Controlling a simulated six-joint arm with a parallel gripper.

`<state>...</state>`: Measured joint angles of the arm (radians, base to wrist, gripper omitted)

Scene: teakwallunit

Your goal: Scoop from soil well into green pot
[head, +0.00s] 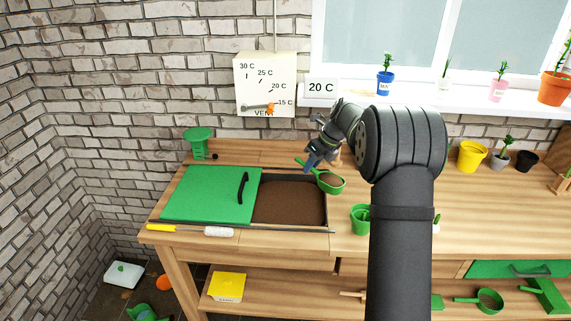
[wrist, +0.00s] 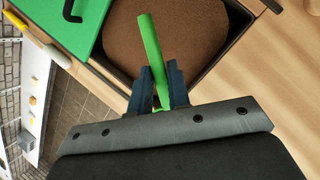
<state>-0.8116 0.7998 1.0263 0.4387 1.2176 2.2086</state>
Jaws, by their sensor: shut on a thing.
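My gripper (head: 312,163) is shut on the handle of a green scoop (head: 333,187). The scoop is above the bench, near the back right corner of the soil well, and brown soil shows in its cup. In the wrist view the scoop's green handle (wrist: 152,45) sticks out between the dark fingers (wrist: 158,92); its cup is hidden there. The soil well (head: 289,202) is an open sunken box of brown soil, and its soil also fills the top of the wrist view (wrist: 190,30). A green pot (head: 358,222) stands on the bench right of the well, partly hidden by my arm.
A green lid (head: 205,195) with a black handle covers the left of the well. A green stand (head: 199,142) is at back left. Yellow, grey and black pots (head: 471,157) stand at right.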

